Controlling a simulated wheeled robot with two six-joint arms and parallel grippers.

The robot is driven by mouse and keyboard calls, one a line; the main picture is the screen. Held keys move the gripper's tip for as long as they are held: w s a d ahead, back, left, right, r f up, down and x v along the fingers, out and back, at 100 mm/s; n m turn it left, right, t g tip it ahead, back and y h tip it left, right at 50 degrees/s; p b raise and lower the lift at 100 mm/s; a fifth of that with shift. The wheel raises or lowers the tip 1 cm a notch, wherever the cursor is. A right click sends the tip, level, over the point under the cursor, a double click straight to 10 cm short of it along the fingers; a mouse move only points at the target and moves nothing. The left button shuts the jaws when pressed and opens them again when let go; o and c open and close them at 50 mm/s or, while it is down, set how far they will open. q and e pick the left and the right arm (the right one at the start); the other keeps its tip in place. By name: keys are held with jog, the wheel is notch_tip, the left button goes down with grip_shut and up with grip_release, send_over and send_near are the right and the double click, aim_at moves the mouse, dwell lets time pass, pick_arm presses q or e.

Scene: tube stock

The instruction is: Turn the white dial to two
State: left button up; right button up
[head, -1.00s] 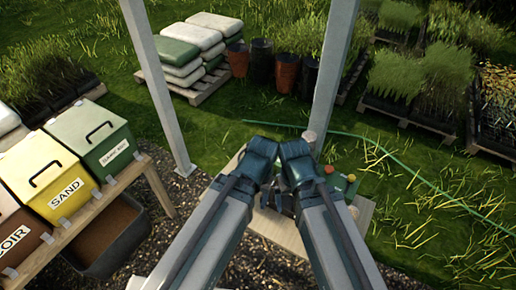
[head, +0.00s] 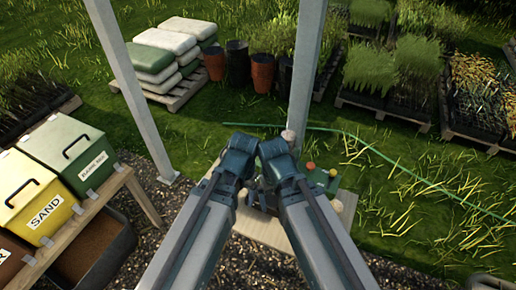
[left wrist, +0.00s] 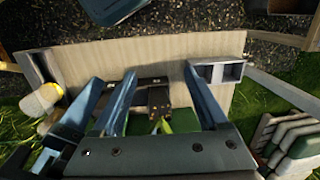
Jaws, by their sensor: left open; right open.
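I cannot make out the white dial or its markings in either view; my arms and grippers cover much of the bench. A green box (head: 322,178) with a red knob and a yellow knob sits on the wooden bench top (head: 262,232), partly behind my right arm. In the left wrist view my left gripper (left wrist: 157,72) is open over the bench, its blue fingers apart. A dark block (left wrist: 158,100) and a green surface show between the fingers, with no visible grip on them. My right gripper (head: 268,195) is down between the arms in the head view, largely hidden.
Pale round knobs (head: 336,207) show at the bench edges. A grey post (head: 306,80) rises behind the bench. A yellow sand bin (head: 35,200) and a green bin (head: 75,155) stand on a table at left. Grass with a green hose (head: 385,160) lies beyond.

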pick_arm(q)
jog(key=w+d+r+m+p, duration=0.2)
jog(key=w+m, duration=0.2)
jog(key=w, duration=0.4)
jog(key=w+d+r+m+p, duration=0.1)
jog(key=w+r+m+p, duration=0.2)
jog(key=w, duration=0.5)
jog(key=w+d+r+m+h+p, duration=0.1)
jog(key=w+d+r+m+p, duration=0.1)
jog(key=w, duration=0.6)
jog(key=r+m, duration=0.1)
jog(key=m, duration=0.1)
jog(key=shift+w+d+r+m+p, duration=0.2)
jog(key=shift+d+r+m+p, duration=0.1)
jog(key=shift+p, duration=0.1)
jog(key=shift+f, duration=0.15)
notch_tip(320, 180, down, 14)
jog(key=b, duration=1.3)
jog(key=shift+b, duration=0.4)
jog(key=shift+r, duration=0.2)
grip_shut()
